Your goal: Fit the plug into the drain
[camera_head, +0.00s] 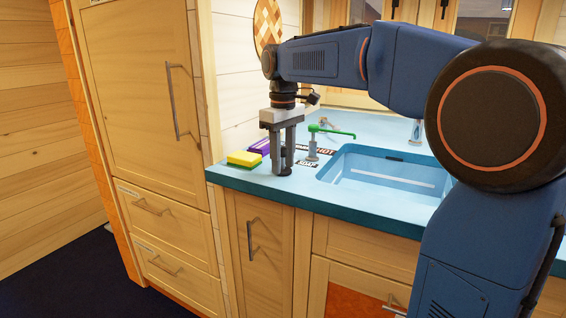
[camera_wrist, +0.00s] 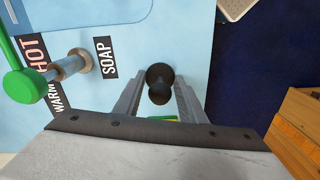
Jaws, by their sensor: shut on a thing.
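The plug (camera_wrist: 159,76) is a dark, round piece with a knob, seen between the fingers in the wrist view. My gripper (camera_head: 281,166) is shut on it, pointing down at the left front part of the blue counter. In the head view the fingers largely hide the plug, and I cannot tell whether it touches the counter. The sink (camera_head: 385,185) is a light blue basin to the right of my gripper; a corner of it shows in the wrist view (camera_wrist: 85,8). The drain is not visible; the basin's front rim and my arm cover part of it.
A yellow-green sponge (camera_head: 244,159) and a purple item (camera_head: 260,146) lie left of my gripper. The counter's front edge (camera_head: 250,188) is close.

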